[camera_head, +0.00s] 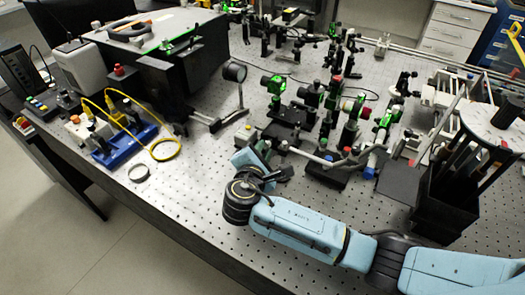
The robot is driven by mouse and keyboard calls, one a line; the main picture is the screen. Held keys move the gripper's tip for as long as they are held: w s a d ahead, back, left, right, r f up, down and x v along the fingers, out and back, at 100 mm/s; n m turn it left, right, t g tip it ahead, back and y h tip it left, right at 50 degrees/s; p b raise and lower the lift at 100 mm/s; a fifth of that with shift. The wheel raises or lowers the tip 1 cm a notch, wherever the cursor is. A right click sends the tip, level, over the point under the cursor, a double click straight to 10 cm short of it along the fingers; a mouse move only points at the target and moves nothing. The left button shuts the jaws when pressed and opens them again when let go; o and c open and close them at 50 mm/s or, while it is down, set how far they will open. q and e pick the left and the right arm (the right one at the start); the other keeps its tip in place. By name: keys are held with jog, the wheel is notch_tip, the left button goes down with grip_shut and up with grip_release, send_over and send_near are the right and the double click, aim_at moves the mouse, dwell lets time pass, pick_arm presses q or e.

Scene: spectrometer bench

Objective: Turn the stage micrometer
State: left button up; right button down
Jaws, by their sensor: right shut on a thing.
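A black translation stage (284,131) carrying green-ringed optics stands on the perforated bench, left of centre in the optics group. My right gripper (264,151) is at the near-left side of this stage, at the end of my light blue arm from the right. It is shut on a small part there, which I take to be the stage micrometer. The fingers and hand hide most of that part, so its turn and scale cannot be read. My left gripper is not in view.
More mounts and posts crowd the bench right of the gripper, with a black frame (440,194) at the right. A lens on a rail (234,72) stands behind left. A blue tray (124,144) with a yellow cable (165,150) lies left.

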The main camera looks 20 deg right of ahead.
dwell(0.3)
jog(key=c, duration=1.3)
grip_release()
jog(key=shift+c, duration=0.2)
jog(key=shift+s, duration=0.1)
jog(key=p+v, duration=0.1)
jog(key=v, duration=1.2)
jog(key=shift+s+f, duration=0.1)
jog(key=shift+s, duration=0.05)
